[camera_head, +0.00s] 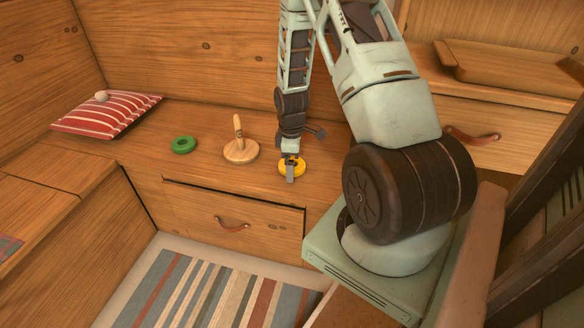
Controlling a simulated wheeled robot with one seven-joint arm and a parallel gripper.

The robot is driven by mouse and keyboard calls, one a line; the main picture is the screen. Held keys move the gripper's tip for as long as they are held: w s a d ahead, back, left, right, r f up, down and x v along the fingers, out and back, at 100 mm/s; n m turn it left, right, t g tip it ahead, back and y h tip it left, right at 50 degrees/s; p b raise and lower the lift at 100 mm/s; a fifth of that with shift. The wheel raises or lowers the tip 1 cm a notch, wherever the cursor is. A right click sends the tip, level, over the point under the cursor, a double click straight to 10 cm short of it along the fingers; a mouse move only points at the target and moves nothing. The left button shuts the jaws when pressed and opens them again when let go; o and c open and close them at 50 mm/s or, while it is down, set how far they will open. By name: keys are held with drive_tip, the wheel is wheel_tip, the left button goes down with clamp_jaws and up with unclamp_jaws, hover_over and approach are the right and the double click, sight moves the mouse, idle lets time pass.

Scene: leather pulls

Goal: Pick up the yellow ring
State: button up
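The yellow ring (283,170) lies on the wooden bench top, near its front edge and right of the wooden peg stand. My gripper (290,175) points down right at the ring, and its fingers overlap the ring's middle and near side in the view. The front finger hides part of the ring. I cannot tell whether the fingers are closed on it or only around it.
The wooden peg stand (240,150) is upright left of the ring. A green ring (184,145) lies further left. A striped cushion (105,116) with a pale ball on it sits at the back left. A drawer (232,222) with a leather pull is below the bench top.

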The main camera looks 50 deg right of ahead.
drive_tip(key=c, duration=0.9)
